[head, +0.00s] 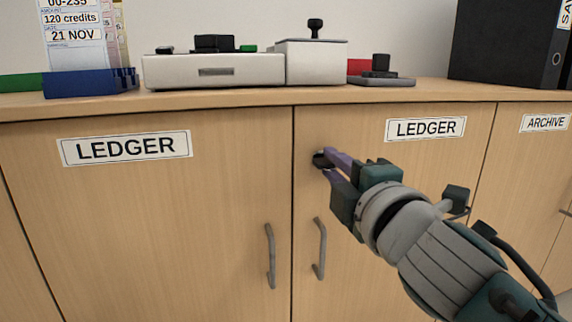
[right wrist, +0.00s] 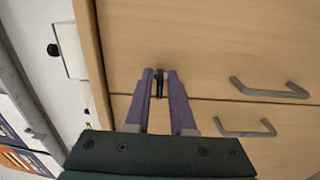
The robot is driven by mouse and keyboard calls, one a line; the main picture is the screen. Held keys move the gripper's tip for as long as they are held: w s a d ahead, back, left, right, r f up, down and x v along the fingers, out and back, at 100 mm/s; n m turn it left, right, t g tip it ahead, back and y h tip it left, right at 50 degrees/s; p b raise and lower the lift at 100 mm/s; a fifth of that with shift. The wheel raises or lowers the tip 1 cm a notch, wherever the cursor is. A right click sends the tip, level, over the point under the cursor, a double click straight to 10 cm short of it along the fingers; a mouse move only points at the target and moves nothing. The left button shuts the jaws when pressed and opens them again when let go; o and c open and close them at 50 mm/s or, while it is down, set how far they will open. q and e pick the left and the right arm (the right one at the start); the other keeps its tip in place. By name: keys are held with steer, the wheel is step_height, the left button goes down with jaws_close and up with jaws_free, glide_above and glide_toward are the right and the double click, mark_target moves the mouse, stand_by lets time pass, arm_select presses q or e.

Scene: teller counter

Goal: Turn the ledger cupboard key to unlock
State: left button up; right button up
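The ledger cupboard has two wooden doors, the left ledger door (head: 150,220) and the right ledger door (head: 390,150), each with a LEDGER label. The small dark key (head: 320,160) sits at the upper left of the right ledger door, close to the seam. My right gripper (head: 329,162) reaches it from the lower right. In the right wrist view the purple fingertips (right wrist: 161,76) stand on either side of the dark key (right wrist: 160,88), with almost no gap, and appear shut on it. The fingers partly hide the key. My left gripper is not in view.
Two grey bar handles, left (head: 270,256) and right (head: 320,248), flank the door seam below the key. The counter top (head: 210,98) above holds a white box (head: 215,72), a blue slip holder (head: 92,82) and a black binder (head: 510,45). An archive door (head: 530,180) is at the right.

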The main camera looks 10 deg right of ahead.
steer(key=shift+o, duration=1.1)
steer(key=shift+s, duration=0.4)
steer(key=s+p, duration=0.2)
steer(key=s, duration=0.7)
steer(key=shift+d, duration=0.2)
